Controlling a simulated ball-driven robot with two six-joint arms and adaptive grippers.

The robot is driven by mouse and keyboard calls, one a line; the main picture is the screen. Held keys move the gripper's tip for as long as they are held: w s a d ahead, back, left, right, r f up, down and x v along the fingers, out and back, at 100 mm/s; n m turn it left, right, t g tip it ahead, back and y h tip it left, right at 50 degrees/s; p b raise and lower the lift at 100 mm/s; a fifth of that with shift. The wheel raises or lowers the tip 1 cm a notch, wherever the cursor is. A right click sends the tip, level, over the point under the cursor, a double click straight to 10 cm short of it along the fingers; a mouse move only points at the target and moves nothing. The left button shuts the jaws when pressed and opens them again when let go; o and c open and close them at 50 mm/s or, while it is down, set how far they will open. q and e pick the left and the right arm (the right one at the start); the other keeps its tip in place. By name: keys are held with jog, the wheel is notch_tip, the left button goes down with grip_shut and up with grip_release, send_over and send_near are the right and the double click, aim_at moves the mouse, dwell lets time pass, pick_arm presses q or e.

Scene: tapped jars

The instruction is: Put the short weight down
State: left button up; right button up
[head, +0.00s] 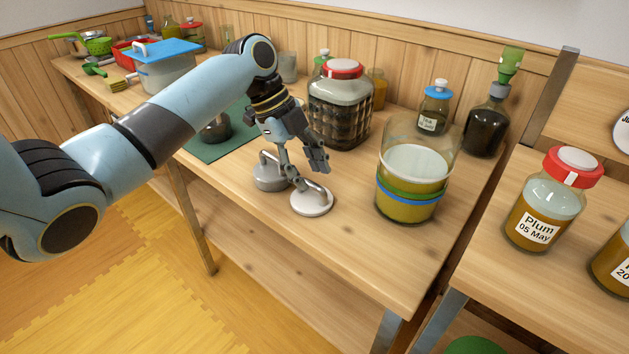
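Two round metal weights with loop handles are near the front edge of the wooden table. The paler, flat weight (311,206) appears to rest on the table top. The greyer weight (267,181) stands just behind it to the left, partly hidden by my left gripper. My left gripper (309,174) points down over the paler weight. Its two fingers are spread apart, with one tip close to that weight's handle. I cannot tell whether that tip touches the handle. Nothing shows between the fingers. My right gripper is not in view.
A glass cylinder (413,185) with green and blue bands stands to the right. A large dark-filled jar (341,108) with a red lid stands behind the gripper. A green mat (205,150) lies left. The table's front right is clear.

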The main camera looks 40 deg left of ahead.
pick_arm(q)
jog(key=v, duration=0.8)
jog(key=shift+r, duration=0.2)
jog(key=shift+s+a+f, duration=0.1)
